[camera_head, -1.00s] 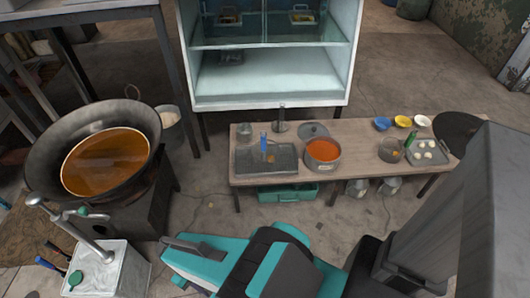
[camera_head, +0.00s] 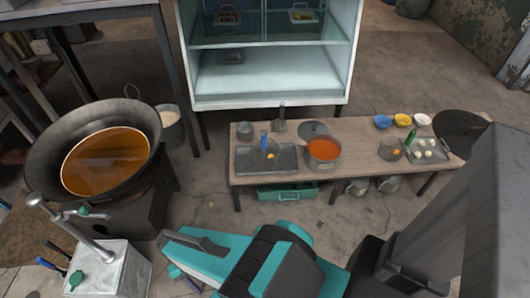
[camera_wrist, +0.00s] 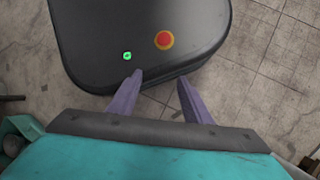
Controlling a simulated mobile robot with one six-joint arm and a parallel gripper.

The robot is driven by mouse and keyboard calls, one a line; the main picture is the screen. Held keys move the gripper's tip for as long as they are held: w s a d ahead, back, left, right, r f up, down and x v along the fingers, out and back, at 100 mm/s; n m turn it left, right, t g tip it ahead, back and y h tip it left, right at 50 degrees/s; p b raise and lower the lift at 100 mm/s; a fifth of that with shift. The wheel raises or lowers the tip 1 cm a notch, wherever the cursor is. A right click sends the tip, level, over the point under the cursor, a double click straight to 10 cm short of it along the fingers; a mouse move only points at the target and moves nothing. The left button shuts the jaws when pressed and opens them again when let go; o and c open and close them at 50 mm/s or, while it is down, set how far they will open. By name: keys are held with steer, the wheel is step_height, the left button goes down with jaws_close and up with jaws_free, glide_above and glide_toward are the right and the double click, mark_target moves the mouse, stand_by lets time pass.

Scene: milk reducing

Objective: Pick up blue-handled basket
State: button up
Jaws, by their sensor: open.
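The blue-handled basket (camera_head: 271,151) stands on the dark tray (camera_head: 245,163) at the left end of the low wooden table. Its blue handle (camera_head: 264,139) points upward, and something orange-yellow shows in it. My gripper (camera_wrist: 160,76) is open and empty in the wrist view, with two purple fingers apart. It hangs above bare floor and the edge of my own black base, well away from the basket. In the head view my arm fills the lower middle, and the gripper's fingers are only partly visible near the bottom.
A pot of orange liquid (camera_head: 323,151) stands right of the tray. A green-handled basket (camera_head: 391,150), small bowls (camera_head: 402,120) and a tray with white balls (camera_head: 441,156) are at the table's right. A large wok (camera_head: 45,135) stands left; a glass cabinet (camera_head: 270,75) stands behind.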

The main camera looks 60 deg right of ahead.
steer(key=w+d+r+m+t+y, duration=0.1)
steer(key=w+d+r+m, duration=0.2)
steer(key=w+m, duration=0.35)
steer(key=w+d+r+m+t+y, duration=0.1)
steer(key=w+d+r+m+y, duration=0.1)
steer(key=w+d+m, duration=0.35)
steer(key=w+d+r+m+t, duration=0.2)
steer(key=w+d+r+m, duration=0.25)
steer(key=d, duration=0.35)
steer(key=w+d+r+m+t, duration=0.25)
steer(key=w+d+r, duration=0.3)
steer(key=d, duration=0.35)
steer(key=s+d+r+m+t, duration=0.1)
steer(key=s+d+r+m, duration=0.15)
steer(key=d+r, duration=0.45)
steer(key=s+d+r+m+t, duration=0.1)
steer(key=d+r+m, duration=0.2)
steer(key=d, duration=0.8)
steer(key=s+d+r+m+t+h, duration=0.1)
steer(key=s+d+r, duration=0.3)
steer(key=s+d, duration=0.2)
steer(key=s+d+r+m+t+h+b, duration=0.1)
steer(key=s+d+r, duration=0.4)
steer(key=d, duration=0.5)
steer(key=shift+s+d+m+h, duration=0.35)
steer(key=shift+s+m+h, duration=0.2)
steer(key=shift+s, duration=0.7)
steer(key=shift+f, duration=0.15)
